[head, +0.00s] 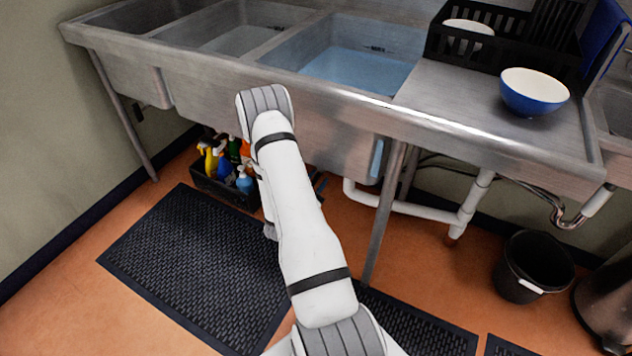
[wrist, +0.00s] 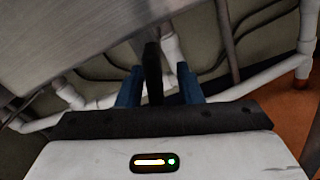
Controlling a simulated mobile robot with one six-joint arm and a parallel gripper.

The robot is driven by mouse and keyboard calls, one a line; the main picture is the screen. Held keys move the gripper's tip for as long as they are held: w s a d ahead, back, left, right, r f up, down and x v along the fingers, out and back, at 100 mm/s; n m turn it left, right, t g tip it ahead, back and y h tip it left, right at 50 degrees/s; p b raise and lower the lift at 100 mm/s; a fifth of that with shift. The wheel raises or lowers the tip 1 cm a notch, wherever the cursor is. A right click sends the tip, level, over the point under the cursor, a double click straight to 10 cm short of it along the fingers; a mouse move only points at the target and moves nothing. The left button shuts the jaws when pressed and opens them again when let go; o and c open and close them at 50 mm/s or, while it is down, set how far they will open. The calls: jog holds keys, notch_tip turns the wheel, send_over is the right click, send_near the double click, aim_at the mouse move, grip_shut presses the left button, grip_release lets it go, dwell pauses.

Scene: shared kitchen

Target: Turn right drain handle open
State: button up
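In the wrist view, a dark upright bar, which looks like the drain handle (wrist: 152,75), stands between the two blue fingers of my gripper (wrist: 160,74). The fingers are apart, with a gap showing between the bar and the right finger. The bar is closer to the left finger; I cannot tell whether they touch. In the head view, my arm reaches down in front of the sink, and the gripper and handle are mostly hidden under it. The right basin (head: 357,70) holds bluish water.
White drain pipes (head: 405,205) run under the sink near a metal leg (head: 384,210). A black crate of spray bottles (head: 222,188) stands on the floor at left. A black bucket (head: 535,267) is at right. A blue bowl (head: 533,92) sits on the drainboard.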

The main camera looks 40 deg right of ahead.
jog(key=v, duration=0.7)
jog(key=shift+s+a+p, duration=0.15)
jog(key=shift+a+p, duration=0.2)
jog(key=shift+p, duration=0.05)
